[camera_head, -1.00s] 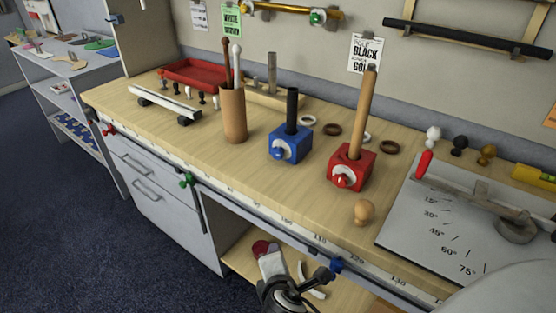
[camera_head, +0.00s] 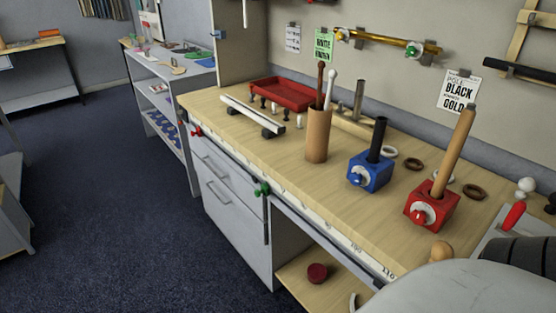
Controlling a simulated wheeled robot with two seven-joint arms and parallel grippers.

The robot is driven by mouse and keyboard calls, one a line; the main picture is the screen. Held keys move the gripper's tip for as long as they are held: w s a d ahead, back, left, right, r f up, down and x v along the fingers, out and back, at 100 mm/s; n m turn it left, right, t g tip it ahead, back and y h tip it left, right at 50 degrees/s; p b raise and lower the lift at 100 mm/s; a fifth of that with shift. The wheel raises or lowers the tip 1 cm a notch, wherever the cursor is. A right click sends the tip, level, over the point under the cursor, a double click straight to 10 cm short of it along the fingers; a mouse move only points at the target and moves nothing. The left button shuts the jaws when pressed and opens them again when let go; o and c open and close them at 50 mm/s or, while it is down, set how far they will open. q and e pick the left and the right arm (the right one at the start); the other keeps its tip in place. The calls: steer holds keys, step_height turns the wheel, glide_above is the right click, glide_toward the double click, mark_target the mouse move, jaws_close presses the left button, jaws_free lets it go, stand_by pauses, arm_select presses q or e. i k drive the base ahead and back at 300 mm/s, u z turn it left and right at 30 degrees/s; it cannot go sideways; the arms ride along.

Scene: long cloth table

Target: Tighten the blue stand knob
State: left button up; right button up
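The blue stand (camera_head: 371,173) sits on the wooden table, right of the wooden cup. A black rod (camera_head: 377,139) stands up from it, tilted slightly. The blue knob (camera_head: 355,179) is on its front face, over a white dial. Neither gripper shows in the head view now. A large pale rounded part with a dark ribbed piece, likely mine, fills the lower right corner and hides that part of the table.
A red stand (camera_head: 431,207) with a wooden rod is just right of the blue one. A wooden cup (camera_head: 317,137) with sticks stands left. A red tray (camera_head: 283,94) lies farther back. Rings lie behind the stands. Blue floor (camera_head: 150,230) is free left of the drawers.

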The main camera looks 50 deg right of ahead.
mark_target(356, 178)
steer(key=u, duration=0.75)
steer(key=i, duration=0.9)
steer(key=z, duration=2.85)
